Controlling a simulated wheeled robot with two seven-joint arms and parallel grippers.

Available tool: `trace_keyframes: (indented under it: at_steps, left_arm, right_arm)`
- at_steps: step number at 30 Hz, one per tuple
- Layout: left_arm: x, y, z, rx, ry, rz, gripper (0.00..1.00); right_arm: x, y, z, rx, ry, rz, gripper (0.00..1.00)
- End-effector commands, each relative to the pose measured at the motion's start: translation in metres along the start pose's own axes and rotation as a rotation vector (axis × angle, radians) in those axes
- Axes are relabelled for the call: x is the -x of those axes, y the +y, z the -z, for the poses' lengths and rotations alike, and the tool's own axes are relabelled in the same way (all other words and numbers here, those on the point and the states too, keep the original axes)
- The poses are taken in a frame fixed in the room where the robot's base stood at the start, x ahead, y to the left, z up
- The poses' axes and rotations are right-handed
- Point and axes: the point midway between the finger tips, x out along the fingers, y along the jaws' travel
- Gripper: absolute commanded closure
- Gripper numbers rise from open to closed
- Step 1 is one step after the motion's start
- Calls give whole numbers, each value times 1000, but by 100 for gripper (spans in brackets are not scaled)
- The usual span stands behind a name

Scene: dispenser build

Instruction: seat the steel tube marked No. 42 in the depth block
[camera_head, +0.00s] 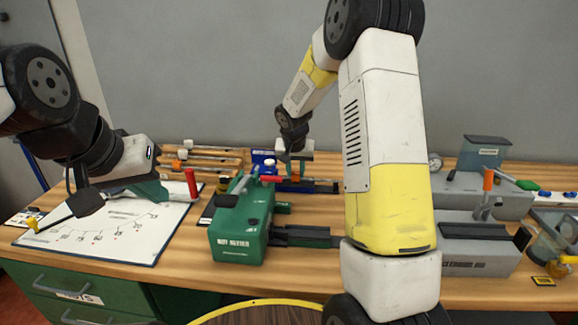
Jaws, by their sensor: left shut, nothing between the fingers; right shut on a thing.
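My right gripper (296,158) is at the back middle of the bench, pointing down near a blue block (263,158). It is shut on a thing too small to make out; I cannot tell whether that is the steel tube. No marking No. 42 is legible, and I cannot say for sure which item is the depth block. My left gripper (112,192) is shut and empty, above the white sheet at the left.
Grey devices (478,252) stand at the right. A white diagram board (105,238) lies at the left. Orange racks (205,160) stand at the back. My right arm hides part of the bench (300,265).

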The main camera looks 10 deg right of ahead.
Motion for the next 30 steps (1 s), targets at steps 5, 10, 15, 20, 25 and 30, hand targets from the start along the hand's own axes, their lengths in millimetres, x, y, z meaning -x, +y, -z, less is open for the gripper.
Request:
trace_keyframes:
  at_steps: [5, 10, 15, 20, 25, 30]
  left_arm:
    - [0, 0, 0, 0, 0, 0, 100]
    - [0, 0, 0, 0, 0, 0, 100]
    - [0, 0, 0, 0, 0, 0, 100]
    - [0, 0, 0, 0, 0, 0, 100]
    - [0, 0, 0, 0, 0, 0, 100]
    - [0, 0, 0, 0, 0, 0, 100]
  right_arm:
    - [0, -6, -1, 1, -1, 1, 100]
    - [0, -11, 0, 0, -1, 1, 100]
    - [0, -16, 0, 0, 0, 1, 100]
    - [0, -21, 0, 1, 0, 1, 100]
    - [0, -26, 0, 0, -1, 0, 100]
    - [0, -28, -1, -1, -1, 0, 62]
